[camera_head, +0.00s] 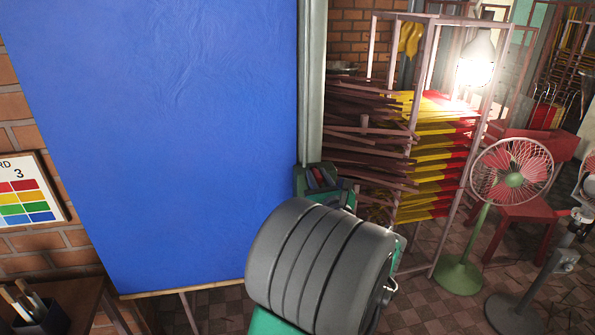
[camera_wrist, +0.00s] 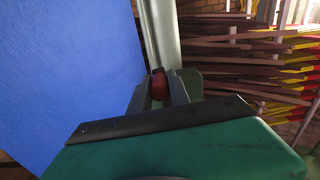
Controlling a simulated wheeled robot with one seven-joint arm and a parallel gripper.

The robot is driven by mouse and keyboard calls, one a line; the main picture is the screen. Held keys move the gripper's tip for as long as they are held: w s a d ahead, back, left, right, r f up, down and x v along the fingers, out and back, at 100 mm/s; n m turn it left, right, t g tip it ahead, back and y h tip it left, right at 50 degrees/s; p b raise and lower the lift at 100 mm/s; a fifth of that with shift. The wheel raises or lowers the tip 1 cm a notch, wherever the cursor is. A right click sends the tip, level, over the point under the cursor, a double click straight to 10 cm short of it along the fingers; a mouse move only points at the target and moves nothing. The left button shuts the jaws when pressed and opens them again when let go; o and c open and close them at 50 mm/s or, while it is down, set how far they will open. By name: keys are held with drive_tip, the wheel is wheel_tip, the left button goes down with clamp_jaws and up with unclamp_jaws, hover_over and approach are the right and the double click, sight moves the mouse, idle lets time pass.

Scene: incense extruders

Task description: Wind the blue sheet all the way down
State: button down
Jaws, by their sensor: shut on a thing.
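The blue sheet (camera_head: 170,130) hangs at the left in the head view, with a pale wooden bar (camera_head: 180,291) along its lower edge, close above floor level. It also fills the left of the wrist view (camera_wrist: 65,80). A pale upright post (camera_head: 312,80) stands along the sheet's right edge. My gripper (camera_wrist: 160,88) is at this post, its two dark fingers shut on a small red handle (camera_wrist: 159,84). A green housing (camera_wrist: 193,82) sits just right of the handle. In the head view my grey arm link covers the area below the gripper and the sheet's lower right corner.
A rack (camera_head: 432,140) with stacked brown, yellow and red sticks stands right of the post. A dark pen box (camera_head: 40,315) is at lower left. A colour chart (camera_head: 28,195) hangs on the brick wall.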

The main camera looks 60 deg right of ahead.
drive_tip(key=shift+s+d+r+m+p, duration=0.2)
drive_tip(key=shift+s+d+m+p, duration=0.3)
drive_tip(key=shift+p, duration=0.4)
drive_tip(key=shift+w+f+m+p, duration=0.1)
drive_tip(key=shift+m+p, duration=0.5)
drive_tip(key=shift+p, duration=0.1)
drive_tip(key=shift+f, duration=0.1)
drive_tip(key=c, duration=1.2)
unclamp_jaws()
drive_tip(key=b+v, duration=0.1)
drive_tip(key=v, duration=0.6)
drive_tip(key=shift+s+a+b, duration=0.3)
drive_tip(key=shift+s+b, duration=0.05)
